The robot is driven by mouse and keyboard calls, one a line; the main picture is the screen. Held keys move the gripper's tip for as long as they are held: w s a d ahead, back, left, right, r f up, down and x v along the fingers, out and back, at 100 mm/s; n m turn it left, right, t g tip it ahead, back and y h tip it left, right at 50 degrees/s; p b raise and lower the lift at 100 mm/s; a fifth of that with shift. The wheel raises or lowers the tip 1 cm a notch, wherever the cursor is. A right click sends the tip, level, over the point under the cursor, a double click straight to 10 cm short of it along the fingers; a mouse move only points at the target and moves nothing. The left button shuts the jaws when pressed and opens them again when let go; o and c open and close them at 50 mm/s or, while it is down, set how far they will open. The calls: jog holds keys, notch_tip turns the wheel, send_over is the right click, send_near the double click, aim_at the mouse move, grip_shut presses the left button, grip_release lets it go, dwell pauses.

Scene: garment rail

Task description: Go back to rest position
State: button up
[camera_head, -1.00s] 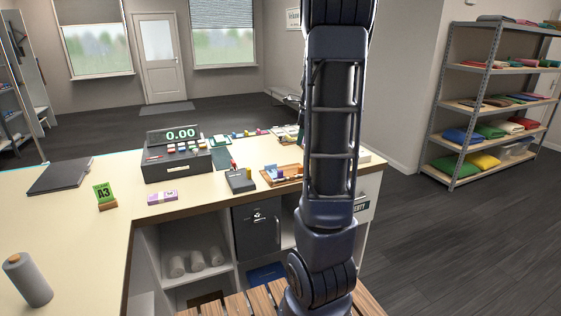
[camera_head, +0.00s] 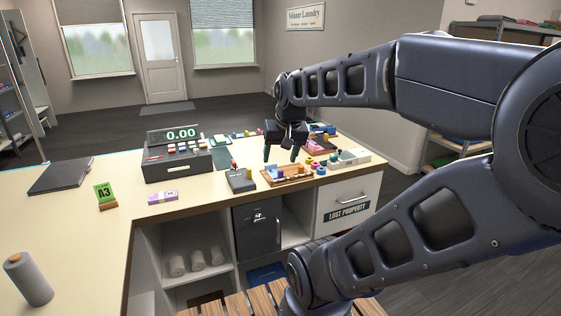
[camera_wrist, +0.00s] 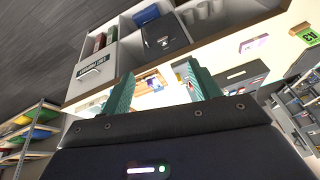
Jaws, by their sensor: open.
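My gripper (camera_head: 281,153) is in the head view above the right part of the counter, pointing down over a wooden tray of small items. Its two green fingers are apart, with nothing between them. The wrist view also shows my gripper (camera_wrist: 160,90) open, with the counter and its front tilted in the background. My arm reaches in from the right of the head view.
The counter (camera_head: 75,220) holds a cash register (camera_head: 177,165), a card terminal (camera_head: 240,180), a wooden tray (camera_head: 280,182), a green A3 sign (camera_head: 105,194), and a thread cone (camera_head: 28,280). A lost property drawer (camera_head: 348,203) is in the counter front. Shelves (camera_head: 500,27) stand at right.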

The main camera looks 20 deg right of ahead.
jog(key=shift+s+a+f+n, duration=0.2)
jog(key=shift+s+a+n, duration=0.1)
jog(key=shift+s+n, duration=0.3)
jog(key=shift+s+a+f+n, duration=0.25)
jog(key=shift+s+n, duration=0.25)
jog(key=shift+s, duration=0.15)
